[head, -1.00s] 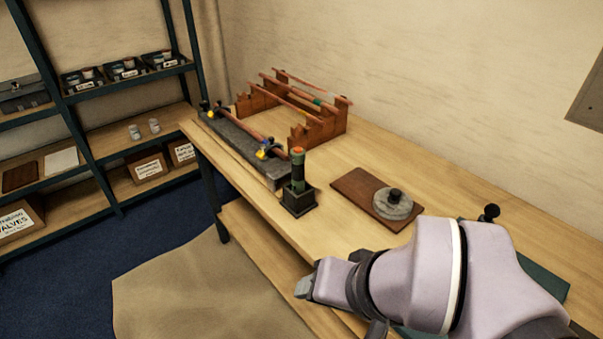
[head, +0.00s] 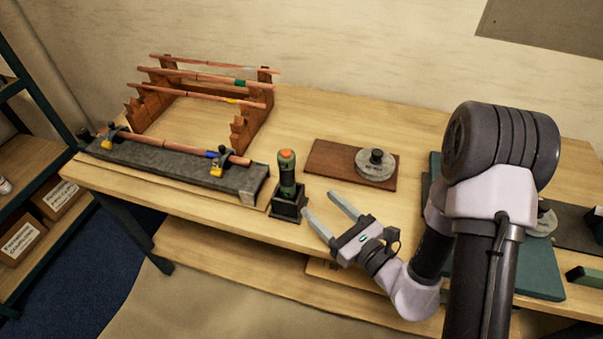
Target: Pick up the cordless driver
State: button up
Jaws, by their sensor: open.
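The cordless driver (head: 287,172) stands upright in a dark square holder (head: 289,204) near the front edge of the workbench. It has a green and black body with an orange top. My gripper (head: 326,210) is open and empty, to the right of the driver and its holder. Its two fingers point up and left, with the nearer fingertip close beside the holder in the picture. I cannot tell the exact gap in depth. The driver's lower end is hidden inside the holder.
A grey block with clamps and a copper pipe (head: 170,160) lies left of the driver. Behind it stands a wooden rack (head: 250,125) holding copper pipes. A brown board (head: 330,160) with a round grey disc (head: 376,164) lies to the right. Bare bench lies behind the driver.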

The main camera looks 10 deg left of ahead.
aim_at(294, 180)
jog(key=x, duration=1)
jog(key=shift+s+p, duration=0.15)
jog(key=shift+p, duration=0.2)
jog(key=x, duration=0.5)
jog(key=shift+s+a+r+b, duration=0.15)
jog(key=shift+a+b, duration=0.15)
jog(key=shift+a, duration=0.25)
grip_shut()
